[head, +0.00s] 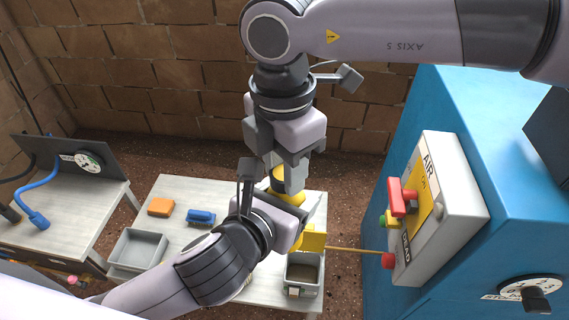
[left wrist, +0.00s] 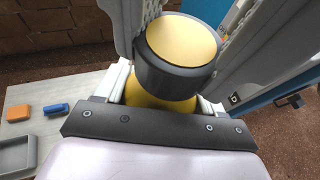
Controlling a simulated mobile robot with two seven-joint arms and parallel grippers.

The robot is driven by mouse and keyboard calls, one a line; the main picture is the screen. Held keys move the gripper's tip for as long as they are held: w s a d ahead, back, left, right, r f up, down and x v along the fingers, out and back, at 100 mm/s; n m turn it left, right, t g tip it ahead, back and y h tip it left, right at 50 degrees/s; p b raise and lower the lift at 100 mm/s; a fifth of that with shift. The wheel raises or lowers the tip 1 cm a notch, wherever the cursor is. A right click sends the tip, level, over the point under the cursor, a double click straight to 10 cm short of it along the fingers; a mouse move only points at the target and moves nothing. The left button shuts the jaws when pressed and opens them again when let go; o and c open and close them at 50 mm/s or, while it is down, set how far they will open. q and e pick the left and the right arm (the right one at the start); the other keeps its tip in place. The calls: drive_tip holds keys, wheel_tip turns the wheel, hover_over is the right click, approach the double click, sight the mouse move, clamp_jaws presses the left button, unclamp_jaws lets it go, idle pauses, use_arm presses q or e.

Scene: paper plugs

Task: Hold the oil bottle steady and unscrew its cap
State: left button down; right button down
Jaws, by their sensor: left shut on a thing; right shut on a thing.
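The oil bottle is yellow and stands mostly hidden between my grippers in the head view (head: 288,197); its body also shows in the left wrist view (left wrist: 160,94). Its cap is a dark cylinder with a yellow top in the left wrist view (left wrist: 180,68). My left gripper (head: 288,212) comes from the lower left and is shut on the bottle body, a finger on each side. My right gripper (head: 284,176) points down from above and is shut on the cap. Whether the cap's thread has loosened is not visible.
The pale table (head: 185,237) bears an orange block (head: 161,207), a blue brush-like item (head: 201,217) and an empty grey tray (head: 138,249). A grey bin (head: 303,274) stands near a yellow item (head: 313,240). A blue cabinet with an air control box (head: 440,208) stands close at right.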

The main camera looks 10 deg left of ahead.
drive_tip(key=n, duration=0.4)
drive_tip(key=shift+n, duration=0.4)
drive_tip(key=n, duration=0.5)
drive_tip(key=c, duration=0.7)
unclamp_jaws()
drive_tip(key=shift+c, duration=0.2)
